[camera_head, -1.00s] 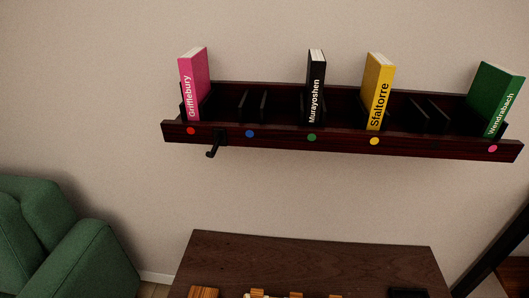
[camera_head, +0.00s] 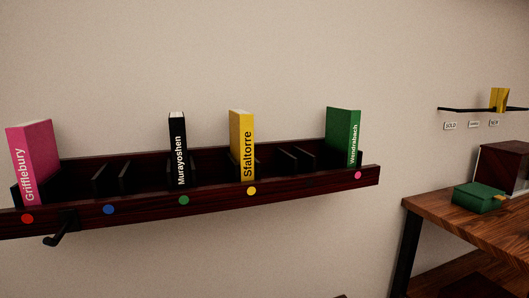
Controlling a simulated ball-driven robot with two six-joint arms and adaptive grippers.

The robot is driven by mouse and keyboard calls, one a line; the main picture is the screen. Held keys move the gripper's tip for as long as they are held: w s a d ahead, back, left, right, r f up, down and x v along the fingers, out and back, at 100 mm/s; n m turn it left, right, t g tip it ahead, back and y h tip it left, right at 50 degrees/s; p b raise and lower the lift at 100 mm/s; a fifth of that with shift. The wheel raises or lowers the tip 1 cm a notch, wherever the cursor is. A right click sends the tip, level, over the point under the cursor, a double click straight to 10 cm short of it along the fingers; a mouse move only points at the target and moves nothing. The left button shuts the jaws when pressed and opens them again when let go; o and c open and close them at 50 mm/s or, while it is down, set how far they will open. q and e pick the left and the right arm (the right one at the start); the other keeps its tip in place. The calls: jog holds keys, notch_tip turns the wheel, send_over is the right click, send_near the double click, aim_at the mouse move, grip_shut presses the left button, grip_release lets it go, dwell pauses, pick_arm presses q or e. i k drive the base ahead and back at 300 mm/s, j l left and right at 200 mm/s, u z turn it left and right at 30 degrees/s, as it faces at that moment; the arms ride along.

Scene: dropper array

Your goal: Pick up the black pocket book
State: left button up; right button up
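The black pocket book (camera_head: 177,150), with "Murayoshen" in white on its spine, stands upright in a slot of the dark red wall shelf (camera_head: 310,186), above a green dot. A pink book (camera_head: 34,160) stands at the shelf's left end. A yellow book (camera_head: 242,145) stands to the right of the black one. A green book (camera_head: 343,137) stands near the right end. Neither of my grippers shows in the head view.
A black hook (camera_head: 60,232) sticks out below the shelf's left part. At right, a wooden table (camera_head: 445,222) holds a green box-like item (camera_head: 478,197) and a dark red case (camera_head: 503,168). Above it, a thin black wall shelf (camera_head: 460,109) holds a yellow item (camera_head: 499,99).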

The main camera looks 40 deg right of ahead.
aim_at(176, 121)
jog(key=z, duration=1)
jog(key=k+l+u, duration=0.1)
jog(key=l+u, duration=0.2)
jog(key=k+l+u, duration=0.15)
jog(key=l+u, duration=0.15)
jog(key=k+l+u, duration=0.3)
jog(key=l, duration=0.15)
jog(key=i, duration=0.1)
